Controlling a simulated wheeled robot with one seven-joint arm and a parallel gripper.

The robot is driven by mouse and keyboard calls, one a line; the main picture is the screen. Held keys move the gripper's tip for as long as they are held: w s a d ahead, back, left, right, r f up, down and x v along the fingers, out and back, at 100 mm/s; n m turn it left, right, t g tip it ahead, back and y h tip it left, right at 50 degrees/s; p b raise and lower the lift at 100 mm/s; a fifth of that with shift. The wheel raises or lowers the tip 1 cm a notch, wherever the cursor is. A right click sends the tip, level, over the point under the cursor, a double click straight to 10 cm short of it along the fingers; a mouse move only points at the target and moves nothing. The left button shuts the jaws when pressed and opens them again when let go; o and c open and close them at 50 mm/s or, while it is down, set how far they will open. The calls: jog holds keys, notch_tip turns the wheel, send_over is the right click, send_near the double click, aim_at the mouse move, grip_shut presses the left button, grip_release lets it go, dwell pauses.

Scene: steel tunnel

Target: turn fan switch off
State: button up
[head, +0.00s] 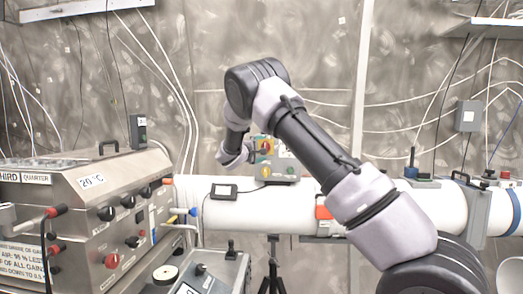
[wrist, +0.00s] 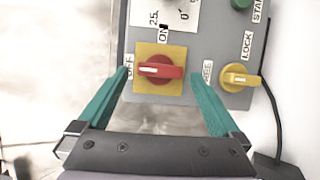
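The fan switch is a red knob (wrist: 160,70) on a square yellow plate (wrist: 160,89) on a grey control box (wrist: 216,40). Its bar lies nearly level in the wrist view, with an ON label above the plate and an OFF label at its left. My gripper (wrist: 159,75) is open, its two teal fingers on either side of the plate, with nothing between them but the view of the knob. I cannot tell whether they touch the box. In the head view the control box (head: 287,171) stands on the white pipe, and my wrist is at its left, hiding part of it.
A yellow knob (wrist: 240,77) between FREE and LOCK labels sits right of the switch, with a green button (wrist: 241,3) above. A black cable (wrist: 272,115) hangs beside the box. A steel machine (head: 85,200) fills the left; a small display (head: 221,192) sits on the pipe.

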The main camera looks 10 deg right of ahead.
jog(key=shift+s, duration=0.1)
jog(key=v, duration=1)
jog(key=shift+s+a, duration=0.2)
jog(key=shift+a, duration=0.05)
jog(key=s+d+m+g, duration=0.3)
jog(key=s+d, duration=0.1)
jog(key=d, duration=0.3)
jog(key=s+d+m+g, duration=0.2)
jog(key=s+d+g, duration=0.15)
jog(key=d, duration=0.35)
jog(key=s+d+m+g+y, duration=0.35)
jog(key=s+d, duration=0.25)
jog(key=s, duration=0.6)
jog(key=s+a+r+m+t+y, duration=0.1)
jog(key=s+a+m+y, duration=0.1)
jog(key=s, duration=0.6)
jog(key=s+a+r+m+t+y, duration=0.1)
jog(key=s+y, duration=0.3)
jog(key=s, duration=0.4)
jog(key=s+a+r+m+y, duration=0.2)
jog(key=s+a+m+y, duration=0.1)
jog(key=s, duration=0.5)
jog(key=shift+s+t, duration=0.35)
jog(key=shift+t, duration=0.05)
